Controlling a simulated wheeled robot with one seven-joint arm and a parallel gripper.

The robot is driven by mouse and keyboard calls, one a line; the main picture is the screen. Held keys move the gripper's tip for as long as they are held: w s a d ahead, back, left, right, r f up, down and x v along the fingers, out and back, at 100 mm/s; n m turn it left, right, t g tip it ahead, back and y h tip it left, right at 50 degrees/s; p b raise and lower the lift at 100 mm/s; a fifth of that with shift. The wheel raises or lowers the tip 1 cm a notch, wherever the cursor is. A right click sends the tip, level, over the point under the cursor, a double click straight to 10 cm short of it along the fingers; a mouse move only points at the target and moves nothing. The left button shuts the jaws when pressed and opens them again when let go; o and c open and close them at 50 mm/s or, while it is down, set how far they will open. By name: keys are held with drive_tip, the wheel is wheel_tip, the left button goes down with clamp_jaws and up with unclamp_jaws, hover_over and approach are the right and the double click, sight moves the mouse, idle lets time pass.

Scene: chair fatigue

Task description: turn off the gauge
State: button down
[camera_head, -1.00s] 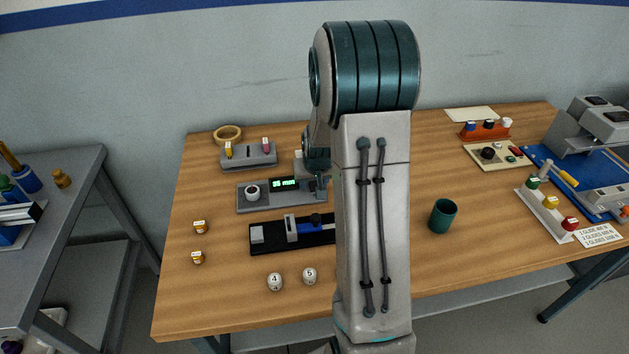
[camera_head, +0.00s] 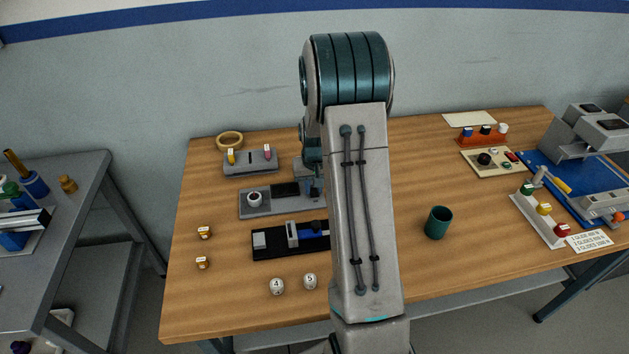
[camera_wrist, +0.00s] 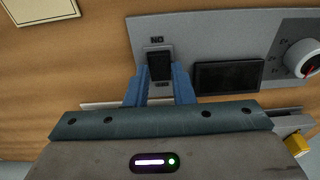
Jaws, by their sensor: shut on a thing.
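The gauge (camera_head: 271,208) is a grey panel on the wooden table, with a white knob (camera_head: 255,199) and a screen (camera_head: 286,189) that is now dark. In the wrist view the gauge (camera_wrist: 220,30) shows a black switch (camera_wrist: 159,66) beside the blank screen (camera_wrist: 229,77), and the knob (camera_wrist: 303,58) is at right. The lettering by the switch appears upside down, as ON. My gripper (camera_wrist: 163,88) has its blue fingers closed around the switch, one on each side.
A black slide fixture (camera_head: 270,253) lies in front of the gauge, and a grey block with two coloured levers (camera_head: 240,170) behind it. Egg-like pieces marked 4 (camera_head: 277,287) and 5 (camera_head: 310,282) stand near the front edge. A green cup (camera_head: 438,222) stands right of my arm.

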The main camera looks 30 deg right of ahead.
idle(0.3)
drive_tip(key=c, duration=1.2)
unclamp_jaws()
drive_tip(key=shift+c, duration=0.2)
drive_tip(key=shift+r, duration=0.15)
wheel_tip(320, 180, up, 14)
drive_tip(key=s, duration=0.1)
drive_tip(key=shift+s+a+f+b, duration=0.25)
drive_tip(key=shift+s+a+b, duration=0.05)
drive_tip(key=shift+s+b, duration=0.05)
